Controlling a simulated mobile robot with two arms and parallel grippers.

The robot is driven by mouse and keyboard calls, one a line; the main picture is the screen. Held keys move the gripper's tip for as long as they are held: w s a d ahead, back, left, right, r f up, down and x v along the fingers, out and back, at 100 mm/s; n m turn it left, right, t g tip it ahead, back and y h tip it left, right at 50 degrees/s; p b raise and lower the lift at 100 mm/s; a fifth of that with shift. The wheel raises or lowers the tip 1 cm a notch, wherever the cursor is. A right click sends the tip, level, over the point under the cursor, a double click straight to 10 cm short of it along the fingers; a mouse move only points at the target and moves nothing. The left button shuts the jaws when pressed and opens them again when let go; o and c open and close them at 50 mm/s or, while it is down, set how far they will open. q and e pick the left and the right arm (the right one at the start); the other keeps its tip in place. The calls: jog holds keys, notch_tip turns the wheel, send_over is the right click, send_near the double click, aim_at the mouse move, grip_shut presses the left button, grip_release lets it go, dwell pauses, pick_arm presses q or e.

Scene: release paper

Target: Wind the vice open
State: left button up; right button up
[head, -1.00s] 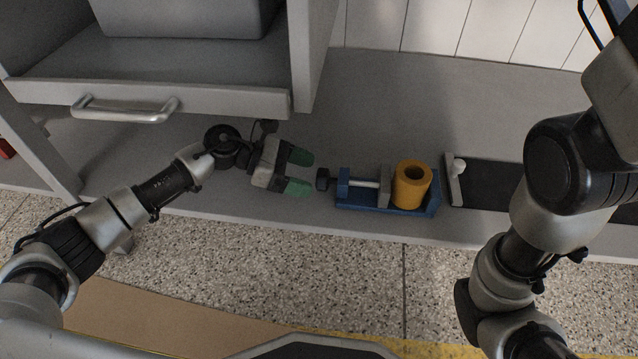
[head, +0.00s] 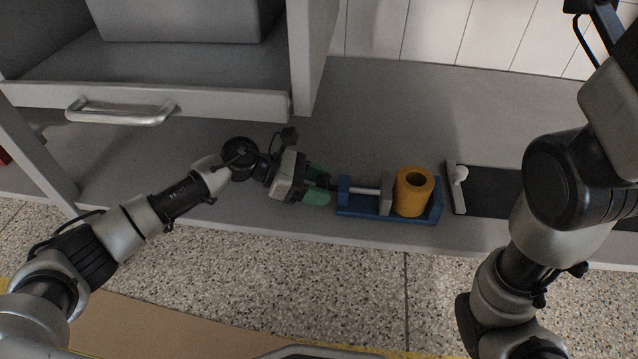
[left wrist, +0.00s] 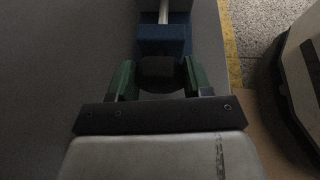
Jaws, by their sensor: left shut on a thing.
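The blue vice (head: 372,211) lies on the grey bench, with a grey moving jaw (head: 386,192) and a metal screw (head: 364,190). A yellow hollow cylinder (head: 413,191) stands upright in it, between the grey jaw and the blue end wall. My left gripper (head: 320,185) is at the vice's left end, its green fingers shut on the dark handle. In the left wrist view the dark handle (left wrist: 158,68) sits between the green fingers, in front of the blue end block (left wrist: 163,38). My right gripper is out of view; only my right arm shows.
A black slab (head: 487,188) with a grey end plate and white knob (head: 461,173) lies right of the vice. A drawer with a metal handle (head: 121,113) is at upper left. The bench behind the vice is clear; its front edge runs close by.

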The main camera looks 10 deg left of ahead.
pick_arm(q)
jog(key=shift+w+r+n+g+p, duration=0.1)
jog(key=shift+r+n+g+p, duration=0.4)
jog(key=shift+p, duration=0.55)
jog(key=shift+f+n+p, duration=0.25)
jog(key=shift+n+p, duration=0.1)
jog(key=shift+n, duration=0.15)
jog(key=shift+f+n+g, duration=0.2)
jog(key=shift+n+g, duration=0.2)
jog(key=shift+g, duration=0.1)
jog(key=o, duration=0.9)
